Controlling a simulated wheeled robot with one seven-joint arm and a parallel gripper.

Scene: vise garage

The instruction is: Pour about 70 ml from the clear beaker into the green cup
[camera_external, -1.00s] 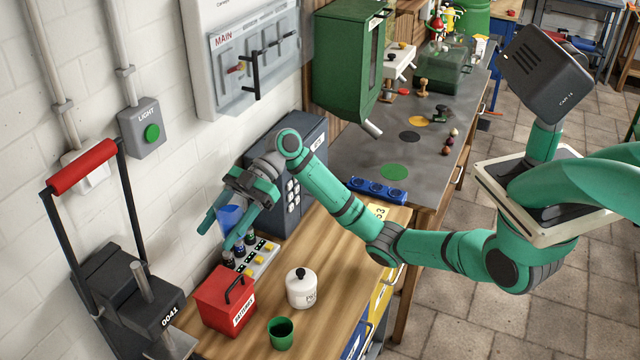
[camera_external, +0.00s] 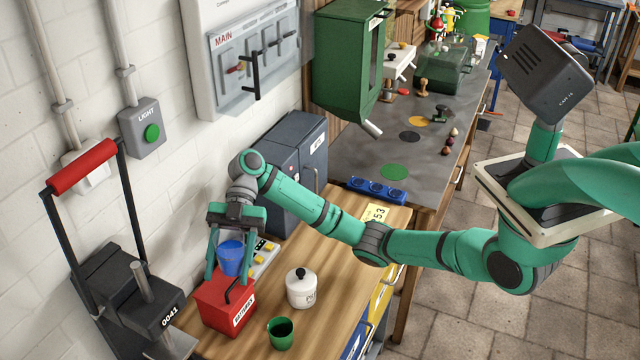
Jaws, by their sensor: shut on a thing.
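My gripper (camera_external: 231,266) is shut on the clear beaker (camera_external: 231,258), which shows blue liquid inside. The beaker hangs between the two green fingers and looks roughly upright. In the picture it lies just over the back of the red box. The green cup (camera_external: 281,334) stands upright on the wooden bench (camera_external: 345,262), near its front edge, to the right of and nearer than the beaker. The cup's inside looks dark, and I cannot tell what is in it. The gripper and beaker are clearly apart from the cup.
A red batteries box (camera_external: 226,306) with a black handle stands below the beaker, left of the cup. A white lidded jar (camera_external: 301,288) stands behind the cup. A tray with yellow-topped items (camera_external: 264,252) is behind the gripper. A grey cabinet (camera_external: 300,160) backs the bench.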

